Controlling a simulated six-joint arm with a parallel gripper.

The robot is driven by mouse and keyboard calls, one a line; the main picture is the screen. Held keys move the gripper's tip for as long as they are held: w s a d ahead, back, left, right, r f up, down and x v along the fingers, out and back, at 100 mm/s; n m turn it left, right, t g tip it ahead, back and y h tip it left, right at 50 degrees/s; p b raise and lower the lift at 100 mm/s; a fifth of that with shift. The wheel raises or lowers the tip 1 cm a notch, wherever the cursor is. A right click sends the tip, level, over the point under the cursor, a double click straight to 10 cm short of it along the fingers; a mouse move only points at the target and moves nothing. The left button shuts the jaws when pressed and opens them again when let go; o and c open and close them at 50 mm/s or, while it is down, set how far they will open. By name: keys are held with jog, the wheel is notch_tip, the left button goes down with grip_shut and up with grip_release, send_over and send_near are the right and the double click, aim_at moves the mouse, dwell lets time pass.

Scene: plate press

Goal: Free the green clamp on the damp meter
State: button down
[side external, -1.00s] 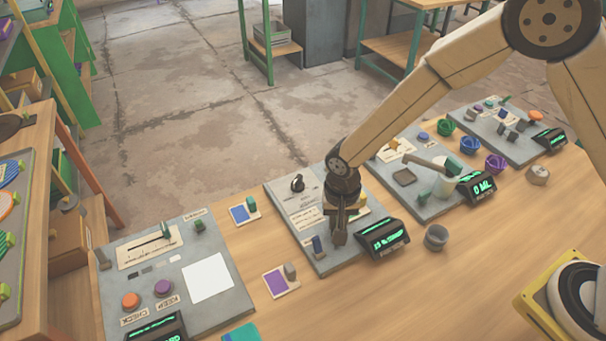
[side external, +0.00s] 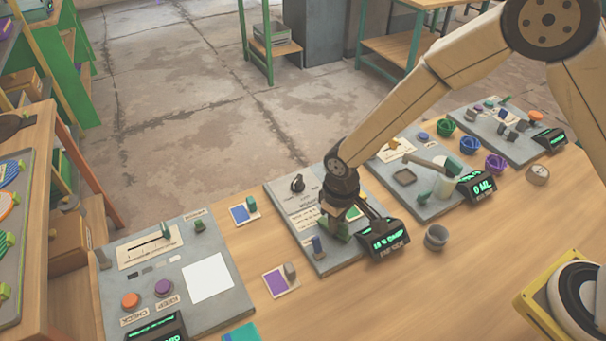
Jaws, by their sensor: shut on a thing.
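The damp meter (side external: 309,225) is a grey panel on the bench, with a black knob at its back and a dark display (side external: 383,239) with lit green text at its front right. My gripper (side external: 352,218) is low over the middle of this panel, pointing down. It is shut on the green clamp (side external: 334,228), whose green body shows just below and left of the fingers. The fingers and wrist hide part of the clamp and the exact contact. A small blue upright part (side external: 317,244) stands at the panel's near left edge.
A panel with orange and purple buttons (side external: 178,270) lies to the left. Purple (side external: 279,281) and blue (side external: 241,214) cards lie between the panels. A grey cup (side external: 436,237) stands right of the display; another panel (side external: 418,190) lies beyond. The front bench is mostly clear.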

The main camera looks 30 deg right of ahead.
jog(key=shift+n, duration=0.3)
jog(key=c, duration=0.6)
grip_release()
jog(key=shift+r, duration=0.15)
jog(key=shift+r, duration=3.8)
jog(key=s+d+r+m+t, duration=0.1)
jog(key=s+d+r+m, duration=0.1)
jog(key=s+d, duration=0.3)
jog(key=s+d+r+m+t, duration=0.1)
jog(key=s+d, duration=0.4)
jog(key=d, duration=0.8)
jog(key=shift+s+d+r+m+t, duration=0.3)
jog(key=shift+s+d+r+m, duration=0.05)
jog(key=shift+r+m, duration=0.5)
